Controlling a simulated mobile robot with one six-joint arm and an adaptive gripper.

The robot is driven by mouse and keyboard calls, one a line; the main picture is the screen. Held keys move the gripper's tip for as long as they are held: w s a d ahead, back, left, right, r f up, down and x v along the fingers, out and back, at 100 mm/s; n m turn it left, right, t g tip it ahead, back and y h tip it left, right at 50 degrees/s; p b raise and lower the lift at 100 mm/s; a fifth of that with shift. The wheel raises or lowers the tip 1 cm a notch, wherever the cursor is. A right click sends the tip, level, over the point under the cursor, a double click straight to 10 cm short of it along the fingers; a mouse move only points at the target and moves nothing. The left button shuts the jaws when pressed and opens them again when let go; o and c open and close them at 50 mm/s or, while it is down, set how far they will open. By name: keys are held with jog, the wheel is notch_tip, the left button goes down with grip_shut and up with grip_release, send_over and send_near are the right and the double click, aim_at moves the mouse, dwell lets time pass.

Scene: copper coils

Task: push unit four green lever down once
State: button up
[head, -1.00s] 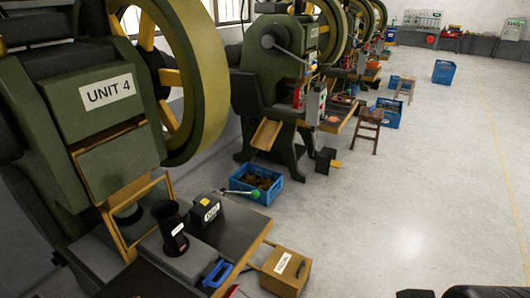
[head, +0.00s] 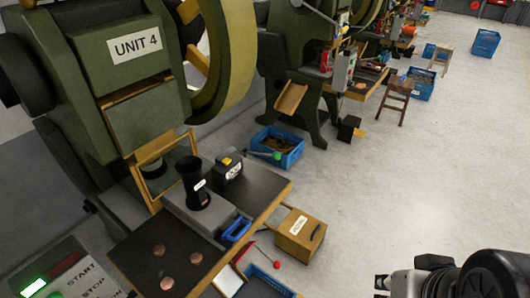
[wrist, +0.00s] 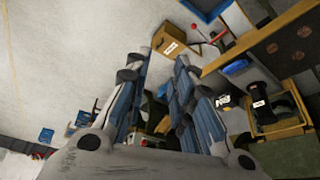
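The green lever is a thin rod with a green knob (head: 277,156) at its end. In the head view it sticks out to the right beyond the black box (head: 229,168) on the unit 4 table, roughly level, with the knob in front of a blue crate. The unit 4 press (head: 135,70) stands behind the table. My gripper (head: 381,284) is at the bottom right of the head view, well apart from the lever. In the wrist view my gripper (wrist: 162,62) has its two fingers spread with nothing held. I cannot make out the green knob clearly there.
A blue crate (head: 290,160) lies on the floor.

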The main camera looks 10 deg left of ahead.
grip_shut()
dwell(1.2)
